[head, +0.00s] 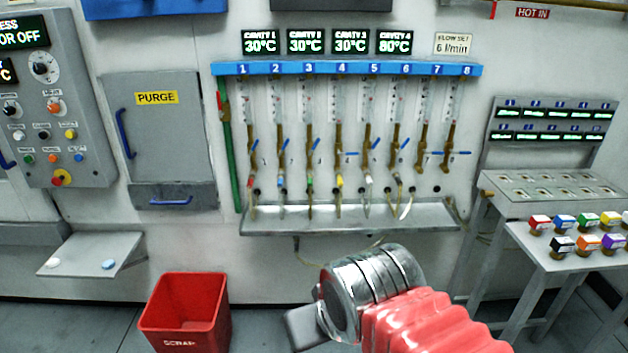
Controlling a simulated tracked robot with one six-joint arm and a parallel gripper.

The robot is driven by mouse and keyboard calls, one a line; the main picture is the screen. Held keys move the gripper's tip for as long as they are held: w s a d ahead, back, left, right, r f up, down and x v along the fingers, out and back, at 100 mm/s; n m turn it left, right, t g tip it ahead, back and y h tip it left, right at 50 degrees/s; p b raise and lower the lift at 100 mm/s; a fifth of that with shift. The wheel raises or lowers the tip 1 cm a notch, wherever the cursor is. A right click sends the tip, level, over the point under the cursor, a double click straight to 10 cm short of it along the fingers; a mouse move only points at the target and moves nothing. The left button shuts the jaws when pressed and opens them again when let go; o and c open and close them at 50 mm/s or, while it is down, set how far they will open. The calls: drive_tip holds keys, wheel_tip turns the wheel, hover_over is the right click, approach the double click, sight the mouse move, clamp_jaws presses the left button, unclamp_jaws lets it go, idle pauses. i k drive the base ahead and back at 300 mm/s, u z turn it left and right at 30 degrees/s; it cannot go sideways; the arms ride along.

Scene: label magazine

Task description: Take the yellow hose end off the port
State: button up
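The yellow hose end (340,182) is small in the head view, below valve column 4 on the wall panel. It appears to sit on the port (339,167) at the bottom of that column; the exact joint is too small to make out. My gripper (304,327) shows only as a grey part at the bottom centre, beyond my silver wrist and red arm sleeve. It is well below and in front of the panel, apart from the hose end. Its fingertips are hidden, so its opening and contents cannot be seen.
Red (250,183), blue (281,181), green (310,182) and pale (369,181) hose ends hang close beside the yellow one. A metal tray (440,216) juts out below them. A red scrap bin (185,310) stands lower left. A table with coloured blocks (545,250) stands right.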

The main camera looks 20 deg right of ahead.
sight(339, 178)
drive_tip(key=u, duration=0.3)
drive_tip(key=i, duration=1.35)
drive_tip(key=u, duration=0.05)
